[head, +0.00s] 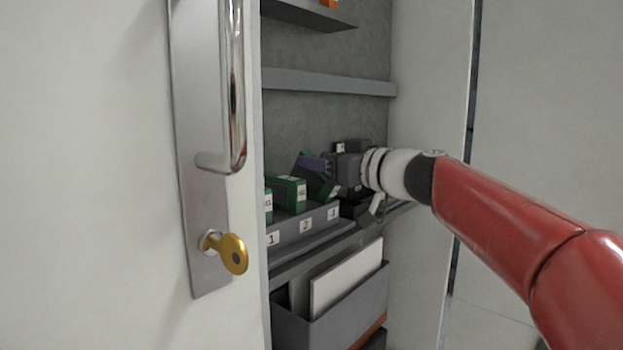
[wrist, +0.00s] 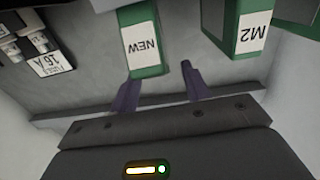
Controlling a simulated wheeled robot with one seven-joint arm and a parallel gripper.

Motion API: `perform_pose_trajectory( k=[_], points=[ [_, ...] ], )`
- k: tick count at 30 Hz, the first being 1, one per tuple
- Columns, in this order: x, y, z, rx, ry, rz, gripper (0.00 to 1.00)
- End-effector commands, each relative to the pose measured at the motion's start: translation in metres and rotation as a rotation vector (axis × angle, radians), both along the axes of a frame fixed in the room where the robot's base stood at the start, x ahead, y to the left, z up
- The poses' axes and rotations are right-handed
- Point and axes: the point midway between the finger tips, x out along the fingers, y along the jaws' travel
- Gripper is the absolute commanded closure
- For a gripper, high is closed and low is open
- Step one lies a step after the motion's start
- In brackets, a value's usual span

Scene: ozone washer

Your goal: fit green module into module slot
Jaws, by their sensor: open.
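A green module (wrist: 126,16) with a white NEW label is in the wrist view. In the head view a tilted green module (head: 318,186) is beside my gripper (head: 316,163); I cannot read its label. In the wrist view my gripper (wrist: 160,74) is open, with one purple finger on either side of the NEW module's near end. I cannot tell whether the fingers touch it. A grey tray (head: 289,233) has several numbered positions along its front. Green modules M1 (head: 268,212) and M2 (head: 284,193) sit in it. The slot interiors are hidden.
The white cabinet door (head: 90,180) stands at the left, with a handle (head: 238,90) and yellow key (head: 234,254). A shelf (head: 330,82) is above. A grey bin (head: 345,313) with panels is below. Fuses (wrist: 38,41) lie beside the NEW module.

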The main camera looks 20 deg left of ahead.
Motion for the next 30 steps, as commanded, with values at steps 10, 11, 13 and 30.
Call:
perform_pose_trajectory(
  k=[10, 11, 13, 30],
  points=[
    [0.0016, 0.0031, -0.0007, -0.001, 0.0, -0.001, 0.62],
    [0.0016, 0.0031, -0.0007, -0.001, 0.0, -0.001, 0.66],
    [0.0016, 0.003, -0.0007, -0.001, 0.0, -0.001, 0.75],
    [0.0013, 0.0029, 0.0009, 0.0, -0.001, -0.001, 1.0]
  ],
)
